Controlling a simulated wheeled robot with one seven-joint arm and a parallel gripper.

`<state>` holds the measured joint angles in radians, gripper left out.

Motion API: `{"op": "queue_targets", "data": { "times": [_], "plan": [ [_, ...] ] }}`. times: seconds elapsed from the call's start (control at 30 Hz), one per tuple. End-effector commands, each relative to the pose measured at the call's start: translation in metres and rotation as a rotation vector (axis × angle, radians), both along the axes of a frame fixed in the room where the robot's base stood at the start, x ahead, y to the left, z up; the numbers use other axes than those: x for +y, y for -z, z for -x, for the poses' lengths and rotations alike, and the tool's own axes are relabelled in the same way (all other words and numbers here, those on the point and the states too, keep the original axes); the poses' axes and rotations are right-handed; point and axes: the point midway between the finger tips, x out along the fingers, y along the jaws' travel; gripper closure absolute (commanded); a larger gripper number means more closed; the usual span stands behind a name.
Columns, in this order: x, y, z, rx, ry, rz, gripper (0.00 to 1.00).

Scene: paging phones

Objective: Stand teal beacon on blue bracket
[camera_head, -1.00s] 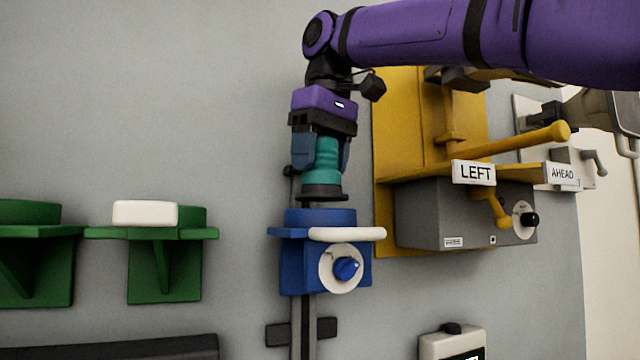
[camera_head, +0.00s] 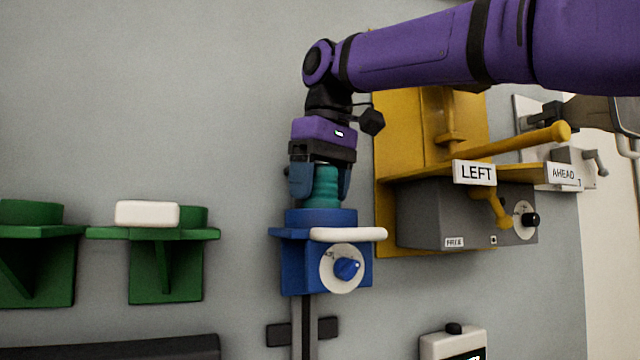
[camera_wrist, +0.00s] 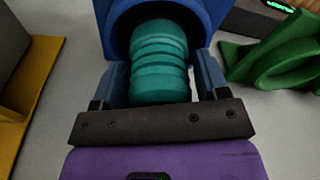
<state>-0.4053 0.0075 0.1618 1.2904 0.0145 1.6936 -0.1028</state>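The teal beacon (camera_head: 326,187) is a ribbed teal cylinder. It stands upright at the top of the blue bracket (camera_head: 297,262), its dark base hidden inside the bracket's round collar. My gripper (camera_head: 322,190) points down from above with a finger on each side of the beacon, and appears shut on it. In the wrist view, the beacon (camera_wrist: 160,68) lies between the fingers of my gripper (camera_wrist: 160,80), and its far end goes into the dark opening of the blue collar (camera_wrist: 118,30). The fingertips are close to the collar's rim.
The blue bracket has a white bar (camera_head: 348,234) and a dial with a blue knob (camera_head: 346,268). A yellow frame (camera_head: 392,135) with a grey box (camera_head: 425,215) and yellow levers stands close at right. Green brackets (camera_head: 165,272) are at left, one bearing a white block (camera_head: 147,213).

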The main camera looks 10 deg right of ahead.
Motion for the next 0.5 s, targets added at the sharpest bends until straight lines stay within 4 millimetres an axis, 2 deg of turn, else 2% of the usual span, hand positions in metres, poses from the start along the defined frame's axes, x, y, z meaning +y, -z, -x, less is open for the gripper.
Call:
{"op": "queue_targets", "data": {
  "times": [0.03,0.07,0.37,0.5],
  "plan": [
    [0.0,0.0,0.0,0.0,0.0,0.0,0.2],
    [0.0,0.0,0.0,0.0,0.0,0.0,0.15],
    [0.0,-0.002,0.0,0.0,0.0,0.0,0.15],
    [-0.001,-0.013,0.001,-0.002,0.0,-0.001,0.15]
  ]
}}
